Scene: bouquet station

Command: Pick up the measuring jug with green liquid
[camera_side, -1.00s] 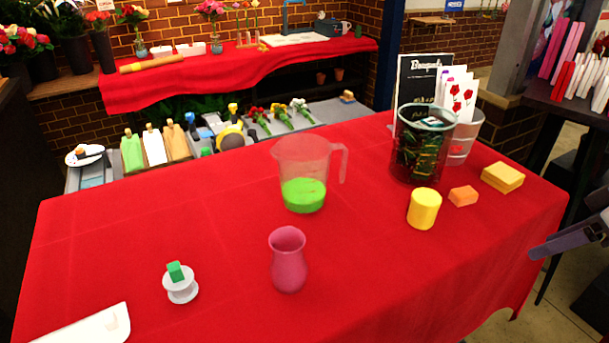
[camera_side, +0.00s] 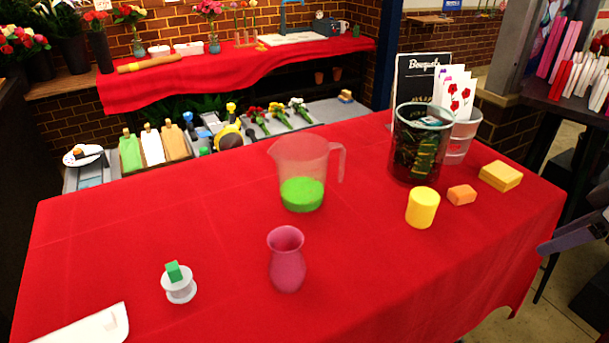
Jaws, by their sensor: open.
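The measuring jug (camera_side: 303,174) is clear with a pinkish tint and stands upright near the middle of the red-covered table. Green liquid (camera_side: 301,194) fills its lower part. Its handle (camera_side: 340,162) points right, and its spout is at the upper left. My gripper (camera_side: 572,236) shows only in part at the right edge, as a dark grey piece beyond the table's right side. It is open, far from the jug and touching nothing on the table. The rest of it is cut off by the frame.
A pink vase (camera_side: 287,262) stands in front of the jug. A yellow cylinder (camera_side: 422,208), orange block (camera_side: 461,195), yellow sponges (camera_side: 500,176) and dark glass container (camera_side: 406,165) are to the right. A white spool (camera_side: 180,289) with a green block is front left. The table's left half is mostly clear.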

